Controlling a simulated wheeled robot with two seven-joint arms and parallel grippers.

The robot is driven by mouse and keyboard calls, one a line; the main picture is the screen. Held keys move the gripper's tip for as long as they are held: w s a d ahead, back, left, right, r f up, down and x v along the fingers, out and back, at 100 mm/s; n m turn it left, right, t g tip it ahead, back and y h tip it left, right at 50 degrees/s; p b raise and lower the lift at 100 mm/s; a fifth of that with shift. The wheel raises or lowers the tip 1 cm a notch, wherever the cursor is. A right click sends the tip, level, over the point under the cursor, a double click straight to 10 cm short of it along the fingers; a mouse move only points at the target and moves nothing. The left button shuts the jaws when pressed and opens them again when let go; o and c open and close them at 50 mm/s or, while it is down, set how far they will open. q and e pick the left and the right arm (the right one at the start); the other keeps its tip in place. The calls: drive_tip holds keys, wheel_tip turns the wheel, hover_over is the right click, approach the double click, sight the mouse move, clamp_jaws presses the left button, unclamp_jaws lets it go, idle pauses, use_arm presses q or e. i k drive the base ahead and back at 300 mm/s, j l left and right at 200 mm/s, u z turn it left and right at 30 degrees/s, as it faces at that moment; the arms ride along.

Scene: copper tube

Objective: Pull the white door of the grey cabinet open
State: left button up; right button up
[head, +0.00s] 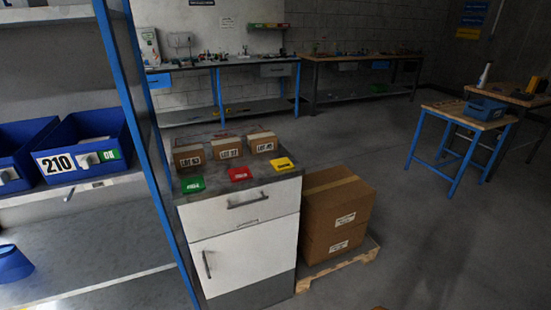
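The grey cabinet (251,286) stands in the lower middle of the head view, with a dark top. Its white door (243,261) is on the lower front, below a white drawer (230,212). The door looks shut. A vertical dark door handle (206,264) sits near the door's left edge. The drawer has its own horizontal handle (243,204). Neither of my grippers shows in the head view.
A blue-framed shelf (150,150) with blue bins (83,160) stands close on the left. Cardboard boxes (336,215) on a wooden pallet (340,266) stand right of the cabinet. Small boxes and coloured trays lie on its top. Floor (430,240) at the right is clear.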

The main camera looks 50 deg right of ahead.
sight(233, 260)
drive_tip(key=z, duration=1.25)
drive_tip(key=i+j+z, duration=0.1)
drive_tip(key=i+j, duration=0.15)
drive_tip(key=i, duration=0.25)
drive_tip(key=i+j+z, duration=0.1)
drive_tip(key=i+j, duration=0.2)
drive_tip(key=i, duration=0.15)
